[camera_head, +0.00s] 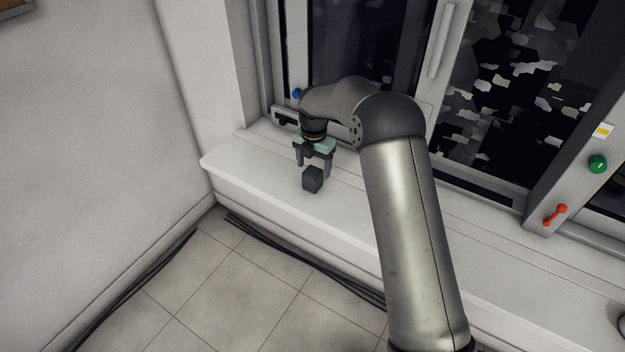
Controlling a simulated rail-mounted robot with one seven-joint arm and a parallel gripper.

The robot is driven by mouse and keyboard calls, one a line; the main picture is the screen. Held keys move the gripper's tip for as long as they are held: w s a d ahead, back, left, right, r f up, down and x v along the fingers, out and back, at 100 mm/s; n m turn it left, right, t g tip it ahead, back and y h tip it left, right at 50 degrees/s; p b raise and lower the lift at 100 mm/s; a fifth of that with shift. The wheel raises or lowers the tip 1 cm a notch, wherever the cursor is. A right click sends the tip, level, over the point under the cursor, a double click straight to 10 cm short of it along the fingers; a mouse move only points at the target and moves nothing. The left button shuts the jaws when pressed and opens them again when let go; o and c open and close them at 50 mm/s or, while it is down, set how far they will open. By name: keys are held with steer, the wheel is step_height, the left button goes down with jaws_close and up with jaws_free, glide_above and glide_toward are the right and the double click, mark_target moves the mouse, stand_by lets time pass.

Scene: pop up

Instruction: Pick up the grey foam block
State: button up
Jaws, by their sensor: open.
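The grey foam block (313,179) is a small dark grey cube. It sits on the white ledge (265,185) below the window, near the ledge's left end. My gripper (313,170) points down at the block, with its two fingers apart. The fingers show just above and behind the block in this view. I cannot tell whether either finger touches the block or how far above the ledge the fingertips are.
The window frame and dark glass (340,45) rise close behind my gripper. A blue knob (297,93), a green knob (598,164) and a red handle (556,215) are on the frame. Dark cables (300,262) run along the floor. The ledge left of the block is clear.

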mark_target(313, 171)
step_height(313, 171, down, 5)
steer(key=shift+a+f, duration=0.1)
steer(key=shift+a, duration=0.05)
steer(key=c, duration=1)
